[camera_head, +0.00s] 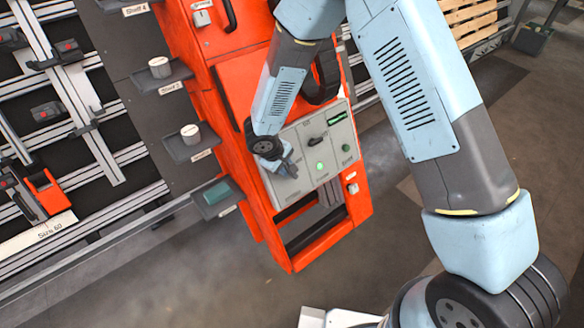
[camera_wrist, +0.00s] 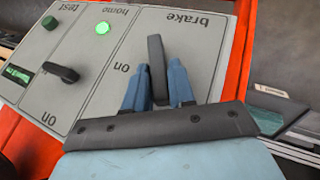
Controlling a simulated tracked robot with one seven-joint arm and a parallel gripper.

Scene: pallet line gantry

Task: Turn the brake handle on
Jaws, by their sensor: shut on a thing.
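The brake handle (camera_wrist: 156,52) is a black lever on the grey control panel (camera_wrist: 100,60), under the upside-down word "brake" in the wrist view. An "on" label lies to the left of the handle there. My gripper (camera_wrist: 159,68) has its two blue fingers on either side of the handle and is shut on it. In the head view my gripper (camera_head: 287,166) is at the lower left part of the panel (camera_head: 335,128) on the orange cabinet, and it hides the brake handle.
The panel also carries another black handle (camera_wrist: 62,73), a green test button (camera_wrist: 50,23), a lit home button (camera_wrist: 102,28) and a green display (camera_wrist: 17,75). Shelves with white cups (camera_head: 160,68) and a teal block (camera_head: 217,192) stand left of the cabinet. Open floor lies in front.

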